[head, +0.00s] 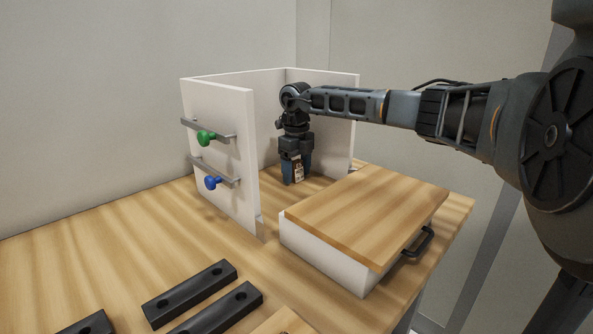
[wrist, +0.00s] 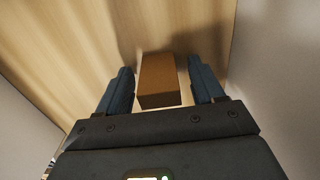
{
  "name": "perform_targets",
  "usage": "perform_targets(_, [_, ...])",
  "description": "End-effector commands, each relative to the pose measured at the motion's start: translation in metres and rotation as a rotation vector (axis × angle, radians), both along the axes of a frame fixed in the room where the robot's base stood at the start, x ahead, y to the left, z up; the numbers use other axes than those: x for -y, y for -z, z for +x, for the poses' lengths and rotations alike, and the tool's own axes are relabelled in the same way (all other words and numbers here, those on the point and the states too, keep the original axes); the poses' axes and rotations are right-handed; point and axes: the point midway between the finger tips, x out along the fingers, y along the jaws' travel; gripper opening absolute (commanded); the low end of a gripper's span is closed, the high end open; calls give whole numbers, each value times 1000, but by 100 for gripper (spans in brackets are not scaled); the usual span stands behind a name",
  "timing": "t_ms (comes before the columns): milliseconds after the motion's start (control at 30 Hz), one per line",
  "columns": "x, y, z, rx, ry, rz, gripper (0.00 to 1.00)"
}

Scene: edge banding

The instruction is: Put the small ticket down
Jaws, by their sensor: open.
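The small ticket (head: 298,169) shows as a little upright piece with a printed face between my gripper's fingers in the head view. In the wrist view it is a brown block (wrist: 158,80) between the two blue fingers, with a gap on each side. My gripper (head: 295,181) points down inside the white-walled enclosure, close to the wooden table top. It is open around the ticket in the wrist view (wrist: 160,66). The ticket's lower end is partly hidden, so I cannot tell for certain whether it touches the table.
A white panel (head: 225,150) with a green knob (head: 206,138) and a blue knob (head: 212,182) stands left of my gripper. A wood-topped white box (head: 365,215) with a black handle is at front right. Black bars (head: 190,292) lie in front.

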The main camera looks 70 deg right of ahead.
Motion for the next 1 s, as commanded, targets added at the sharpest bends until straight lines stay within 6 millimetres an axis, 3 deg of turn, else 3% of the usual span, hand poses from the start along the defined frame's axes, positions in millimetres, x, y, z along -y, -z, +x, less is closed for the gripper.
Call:
perform_targets(167, [1, -10, 0, 0, 0, -1, 67])
perform_targets(700, [1, -108, 0, 1, 1, -3, 67])
perform_targets(1000, [0, -123, 0, 0, 0, 0, 67])
